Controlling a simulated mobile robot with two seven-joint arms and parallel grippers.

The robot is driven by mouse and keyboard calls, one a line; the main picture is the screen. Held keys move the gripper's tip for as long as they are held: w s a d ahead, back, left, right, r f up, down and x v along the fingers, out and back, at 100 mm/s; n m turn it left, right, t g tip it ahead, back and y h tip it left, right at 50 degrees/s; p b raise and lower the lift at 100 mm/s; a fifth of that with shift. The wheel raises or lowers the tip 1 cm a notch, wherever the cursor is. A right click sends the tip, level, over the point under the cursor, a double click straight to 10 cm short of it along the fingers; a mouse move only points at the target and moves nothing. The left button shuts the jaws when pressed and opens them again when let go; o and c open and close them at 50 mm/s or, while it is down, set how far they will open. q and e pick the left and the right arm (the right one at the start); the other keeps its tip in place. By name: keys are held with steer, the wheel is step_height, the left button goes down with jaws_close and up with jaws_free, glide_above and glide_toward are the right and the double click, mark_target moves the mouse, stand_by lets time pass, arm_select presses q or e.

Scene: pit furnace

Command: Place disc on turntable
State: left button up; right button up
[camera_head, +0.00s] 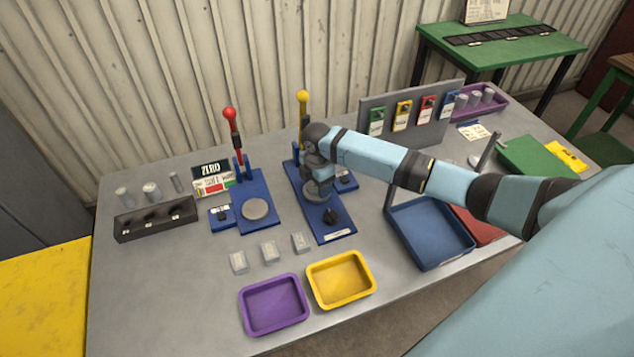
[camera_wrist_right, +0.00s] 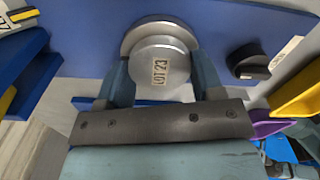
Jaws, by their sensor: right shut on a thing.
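My right gripper (camera_head: 318,186) is over the blue plate (camera_head: 331,232) of the yellow-levered station. In the wrist view, its two fingers (camera_wrist_right: 160,84) are shut on a grey metal disc (camera_wrist_right: 160,72) labelled "LOT 23". Behind the disc, a slightly wider round grey turntable (camera_wrist_right: 158,27) shows on the blue plate. The disc overlaps it; I cannot tell whether they touch. In the head view, the arm partly hides this spot. Another round grey plate (camera_head: 255,209) lies on the red-levered station. My left gripper is not in view.
Yellow lever (camera_head: 303,98) and red lever (camera_head: 230,114) stand upright behind the plates. A black knob (camera_head: 331,216) sits in front of the gripper. Several small grey blocks (camera_head: 269,251), a purple tray (camera_head: 274,304), a yellow tray (camera_head: 341,279) and a blue tray (camera_head: 430,233) are nearby.

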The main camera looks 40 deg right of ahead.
steer(key=o, duration=1.2)
steer(key=shift+f, duration=0.1)
steer(key=shift+c, duration=0.2)
steer(key=shift+r, duration=0.55)
step_height(320, 180, up, 11)
steer(key=shift+b, duration=0.3)
